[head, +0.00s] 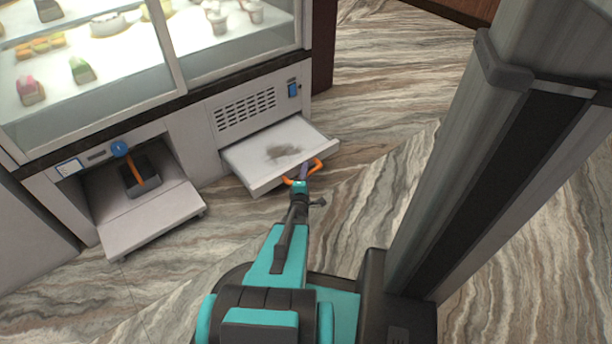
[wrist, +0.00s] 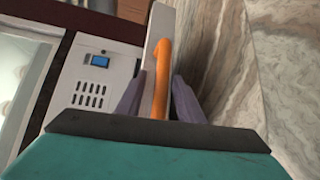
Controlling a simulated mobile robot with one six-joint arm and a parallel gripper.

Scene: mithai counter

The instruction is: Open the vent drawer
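The vent drawer (head: 265,160) is a white, shallow drawer below a slotted vent panel. It stands pulled out from the cabinet, with a dark smudge on its floor. Its orange handle (head: 319,166) is at the front; the handle also shows in the wrist view (wrist: 161,75). My gripper (head: 303,172) is at this handle. In the wrist view, its purple fingers (wrist: 158,98) stand on either side of the orange handle, with narrow gaps beside it, so the gripper looks open around the handle rather than clamped. The fingertip ends are partly hidden.
The vent panel (head: 246,107) with a blue switch (head: 293,90) is above the drawer. To the left, another white drawer (head: 150,219) stands out with a dark box and an orange-handled, blue-topped item. A lit glass sweets case (head: 90,75) is above. Marbled floor (head: 390,85) is clear to the right.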

